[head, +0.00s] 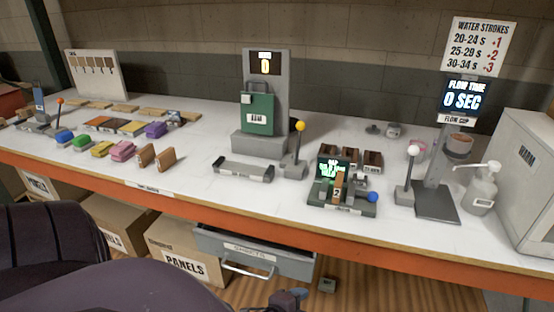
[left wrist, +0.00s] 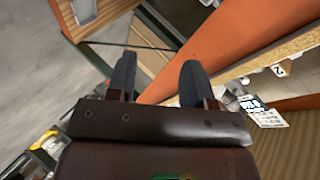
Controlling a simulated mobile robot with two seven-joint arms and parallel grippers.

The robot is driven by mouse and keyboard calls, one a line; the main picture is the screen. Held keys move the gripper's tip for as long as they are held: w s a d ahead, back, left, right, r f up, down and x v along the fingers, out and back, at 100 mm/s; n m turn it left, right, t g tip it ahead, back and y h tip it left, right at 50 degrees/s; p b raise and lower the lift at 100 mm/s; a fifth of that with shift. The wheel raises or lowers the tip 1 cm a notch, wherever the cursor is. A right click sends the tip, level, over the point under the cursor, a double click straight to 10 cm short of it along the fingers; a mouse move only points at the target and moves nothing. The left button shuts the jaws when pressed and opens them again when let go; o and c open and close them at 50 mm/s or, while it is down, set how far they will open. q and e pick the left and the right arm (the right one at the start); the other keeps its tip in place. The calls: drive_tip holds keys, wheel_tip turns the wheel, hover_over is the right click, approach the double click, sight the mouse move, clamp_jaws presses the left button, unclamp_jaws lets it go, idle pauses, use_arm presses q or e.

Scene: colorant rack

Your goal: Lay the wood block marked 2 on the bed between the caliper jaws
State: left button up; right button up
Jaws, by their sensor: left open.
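The wood block marked 2 (head: 337,191) is a small orange-brown block standing upright at the front of the caliper (head: 322,197), which has a dark base, a lit green display and a blue knob (head: 373,197). I cannot tell whether the block rests on the bed or between the jaws, as the parts are small and overlap. My left gripper (left wrist: 158,74) shows in the left wrist view with its two dark fingers apart and nothing between them. It is near the orange bench edge (left wrist: 235,42), away from the block.
Several dark blocks (head: 350,158) stand behind the caliper. A yellow-knobbed lever (head: 299,140) and a grey bar-shaped fixture (head: 243,172) are to its left. A white-knobbed lever (head: 410,170) and a flow cup stand (head: 437,204) are to its right. An open drawer (head: 250,262) juts out below the bench.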

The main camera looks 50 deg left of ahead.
use_arm(q)
drive_tip(key=s+d+f+n+h, duration=0.1)
drive_tip(key=s+f+n, duration=0.3)
drive_tip(key=s+n, duration=0.3)
drive_tip(key=shift+s+n+h, duration=0.3)
drive_tip(key=shift+s+n, duration=0.1)
drive_tip(key=shift+n, duration=1.5)
